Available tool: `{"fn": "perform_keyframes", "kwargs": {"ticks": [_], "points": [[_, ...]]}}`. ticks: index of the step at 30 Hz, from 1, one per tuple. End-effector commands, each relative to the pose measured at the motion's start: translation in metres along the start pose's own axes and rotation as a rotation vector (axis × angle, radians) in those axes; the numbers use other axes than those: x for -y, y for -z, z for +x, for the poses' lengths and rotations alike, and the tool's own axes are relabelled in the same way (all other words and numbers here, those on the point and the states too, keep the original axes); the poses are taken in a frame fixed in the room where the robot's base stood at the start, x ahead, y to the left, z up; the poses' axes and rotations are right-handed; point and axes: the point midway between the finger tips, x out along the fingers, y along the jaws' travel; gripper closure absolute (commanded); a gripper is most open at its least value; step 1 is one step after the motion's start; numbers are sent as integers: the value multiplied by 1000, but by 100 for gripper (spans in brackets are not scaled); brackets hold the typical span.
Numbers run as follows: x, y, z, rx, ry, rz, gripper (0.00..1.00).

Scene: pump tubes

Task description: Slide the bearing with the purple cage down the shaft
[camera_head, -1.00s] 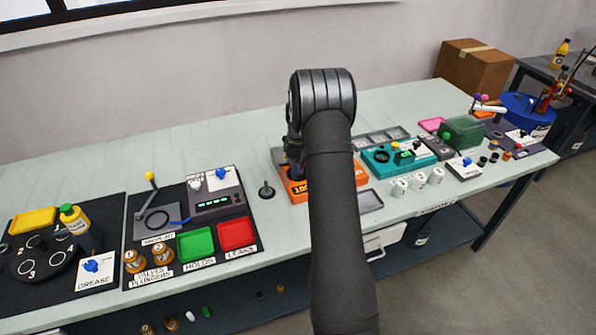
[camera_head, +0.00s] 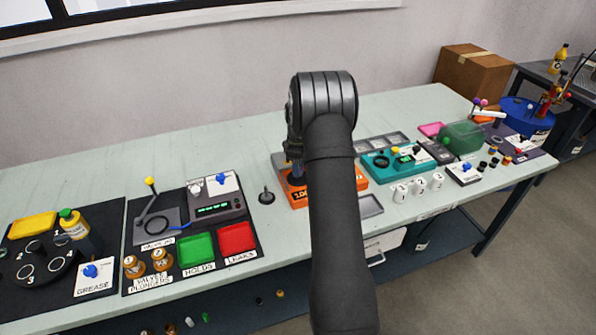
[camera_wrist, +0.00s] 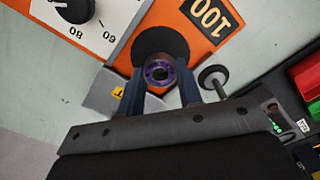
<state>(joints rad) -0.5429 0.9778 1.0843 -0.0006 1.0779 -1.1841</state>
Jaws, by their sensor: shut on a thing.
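The bearing with the purple cage (camera_wrist: 158,72) shows in the wrist view as a dark ring with purple inside and a small lighter centre. My gripper (camera_wrist: 160,84) is shut on it, one dark blue finger on each side. The bearing is in front of a round black disc (camera_wrist: 160,42) on the orange machine (camera_wrist: 186,25). I cannot tell its height above the disc or whether a shaft is inside it. In the head view my gripper (camera_head: 296,170) is over the orange machine (camera_head: 292,190), and my arm hides the bearing.
A small black stand with an upright post (camera_head: 266,196) is left of the orange machine; it also shows in the wrist view (camera_wrist: 213,79). A white dial panel (camera_wrist: 90,22) adjoins the machine. A teal machine (camera_head: 385,168) is to the right. The bench behind is clear.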

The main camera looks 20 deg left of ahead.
Motion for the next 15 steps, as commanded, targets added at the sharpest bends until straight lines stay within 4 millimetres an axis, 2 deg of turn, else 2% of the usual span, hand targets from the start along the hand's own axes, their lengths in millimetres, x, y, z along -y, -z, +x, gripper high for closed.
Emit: {"fn": "perform_keyframes", "kwargs": {"ticks": [3,15], "points": [[-1,0,-24,-2,-3,0,95],[14,-88,-74,-1,-1,2,95]]}}
